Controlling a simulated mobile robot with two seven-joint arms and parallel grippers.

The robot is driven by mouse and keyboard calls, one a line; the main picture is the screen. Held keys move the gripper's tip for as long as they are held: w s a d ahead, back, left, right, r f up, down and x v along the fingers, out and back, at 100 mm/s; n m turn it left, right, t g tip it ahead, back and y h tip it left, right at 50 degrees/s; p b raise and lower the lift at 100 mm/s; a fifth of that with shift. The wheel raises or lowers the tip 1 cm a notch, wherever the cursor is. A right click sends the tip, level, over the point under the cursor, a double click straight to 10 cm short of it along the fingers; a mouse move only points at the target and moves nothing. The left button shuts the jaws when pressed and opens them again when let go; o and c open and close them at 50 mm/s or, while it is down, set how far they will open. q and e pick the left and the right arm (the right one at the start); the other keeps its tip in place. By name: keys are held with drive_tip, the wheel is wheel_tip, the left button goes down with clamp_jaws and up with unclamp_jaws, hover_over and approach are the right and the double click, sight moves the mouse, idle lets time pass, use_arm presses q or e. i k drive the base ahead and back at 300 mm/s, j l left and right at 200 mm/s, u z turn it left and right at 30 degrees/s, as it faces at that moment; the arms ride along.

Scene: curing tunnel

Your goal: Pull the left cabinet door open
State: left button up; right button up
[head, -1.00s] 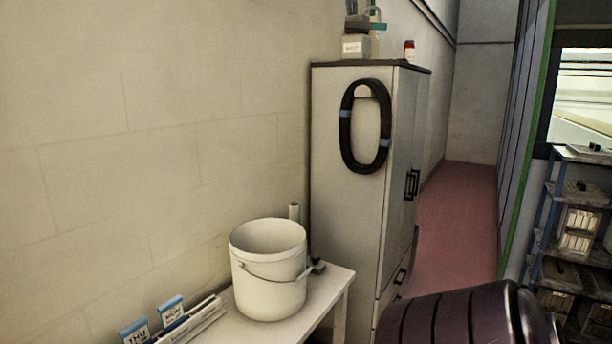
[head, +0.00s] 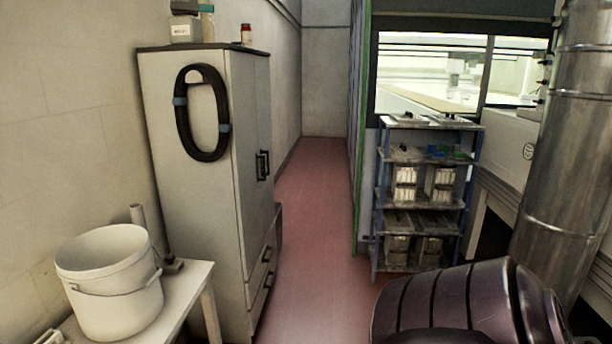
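The tall grey cabinet (head: 205,200) stands against the left wall. Its door front faces right and shows at a steep angle. Two dark handles (head: 263,165) sit close together at mid-height, and both doors look shut. From this angle I cannot tell clearly where one door ends and the other begins. Drawers (head: 262,270) with dark handles are below the doors. A coiled black hose (head: 202,112) hangs on the cabinet's near side. Neither of my grippers is in view; only a dark ribbed part of my own body shows at the bottom right.
A white bucket (head: 110,285) stands on a small table (head: 185,300) before the cabinet. The red floor aisle (head: 315,220) beside the cabinet is clear. A blue-framed shelf (head: 425,195) with boxes stands right of it, then a large metal duct (head: 572,140).

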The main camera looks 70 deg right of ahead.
sight(240, 66)
drive_tip(key=i+z, duration=0.15)
drive_tip(key=z, duration=1.8)
drive_tip(key=i+l+u, duration=0.2)
drive_tip(key=i+l, duration=0.25)
drive_tip(key=i, duration=0.45)
drive_tip(key=i+l+u, duration=0.15)
drive_tip(key=i+l, duration=0.45)
drive_tip(key=i, duration=0.25)
drive_tip(key=i+l+u, duration=0.2)
drive_tip(key=i+l, duration=0.5)
drive_tip(key=i, duration=0.1)
